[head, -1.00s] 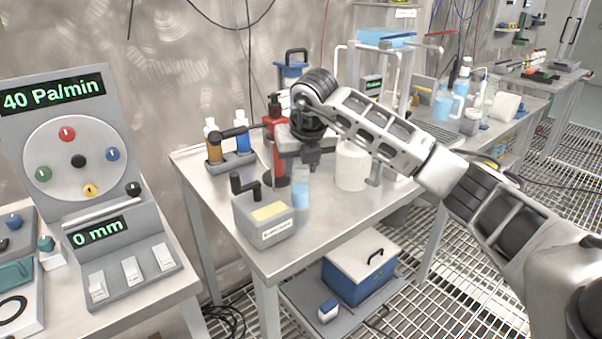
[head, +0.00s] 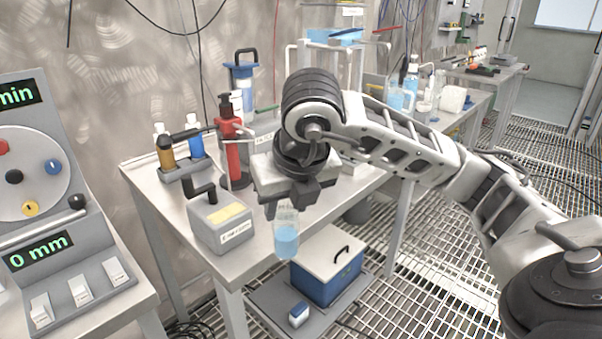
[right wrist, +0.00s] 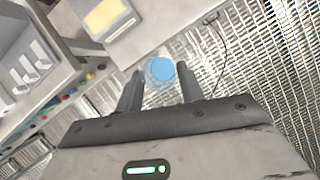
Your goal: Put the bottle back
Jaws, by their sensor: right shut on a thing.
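A small clear bottle with light-blue liquid (head: 287,240) hangs upright beneath my right gripper (head: 289,207), near the front edge of the steel table. In the right wrist view the bottle (right wrist: 161,70) sits between the two dark fingers of the right gripper (right wrist: 157,88), seen from above with floor grating behind it. The gripper is shut on its upper part, which the fingers partly hide. My left gripper is not in view.
The steel table (head: 150,185) carries a grey box with a yellow top (head: 222,222), a rack of bottles (head: 182,168) and a red pump bottle (head: 232,150). A blue-and-white cooler (head: 327,268) stands on the low shelf below. My right arm hides the table's middle.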

